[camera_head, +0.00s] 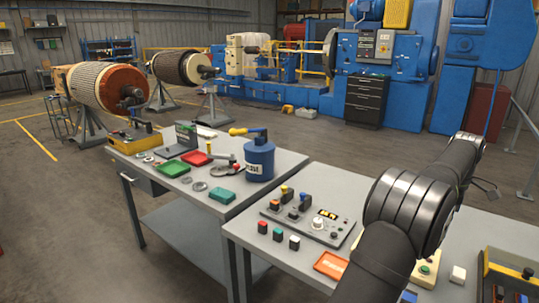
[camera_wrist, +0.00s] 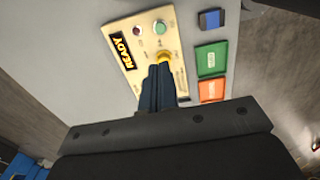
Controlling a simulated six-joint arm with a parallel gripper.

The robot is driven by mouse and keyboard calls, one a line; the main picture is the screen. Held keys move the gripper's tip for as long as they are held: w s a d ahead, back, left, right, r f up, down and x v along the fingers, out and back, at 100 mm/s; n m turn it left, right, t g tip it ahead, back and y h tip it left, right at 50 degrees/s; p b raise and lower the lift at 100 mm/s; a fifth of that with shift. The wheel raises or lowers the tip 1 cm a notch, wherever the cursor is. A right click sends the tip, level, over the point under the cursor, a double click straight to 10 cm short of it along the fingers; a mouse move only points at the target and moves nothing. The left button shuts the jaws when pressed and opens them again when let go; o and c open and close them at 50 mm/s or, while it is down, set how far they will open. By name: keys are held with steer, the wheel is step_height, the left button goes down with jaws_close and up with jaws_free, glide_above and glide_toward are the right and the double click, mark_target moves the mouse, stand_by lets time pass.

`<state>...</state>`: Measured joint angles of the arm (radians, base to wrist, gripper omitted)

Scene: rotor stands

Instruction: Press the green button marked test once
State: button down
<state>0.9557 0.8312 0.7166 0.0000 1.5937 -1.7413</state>
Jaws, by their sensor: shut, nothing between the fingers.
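In the wrist view a cream panel (camera_wrist: 125,55) has a black display reading READY (camera_wrist: 123,51). A round green button (camera_wrist: 160,27) sits near its far edge, with a dark red button (camera_wrist: 137,31) to its left. A yellow button (camera_wrist: 164,53) lies just beyond my fingertips. Any marking by the green button is too small to read. My gripper (camera_wrist: 159,70) is shut and empty, over the panel's near part, short of the green button; whether it touches the panel I cannot tell. In the head view a cream panel (camera_head: 427,270) with a green button shows partly behind my arm.
In the head view a grey control box (camera_head: 335,238), an orange tray (camera_head: 331,265) and a yellow-edged case (camera_head: 512,262) share the table.

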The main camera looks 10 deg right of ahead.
step_height(320, 180, down, 6)
steer(key=s+m+t+h, duration=0.1)
steer(key=m+t, duration=0.8)
steer(key=m, duration=1.1)
steer(key=shift+a+f, duration=0.15)
steer(key=shift+f, duration=0.1)
steer(key=shift+f, duration=4.45)
steer(key=shift+f, duration=0.1)
steer(key=shift+f, duration=0.3)
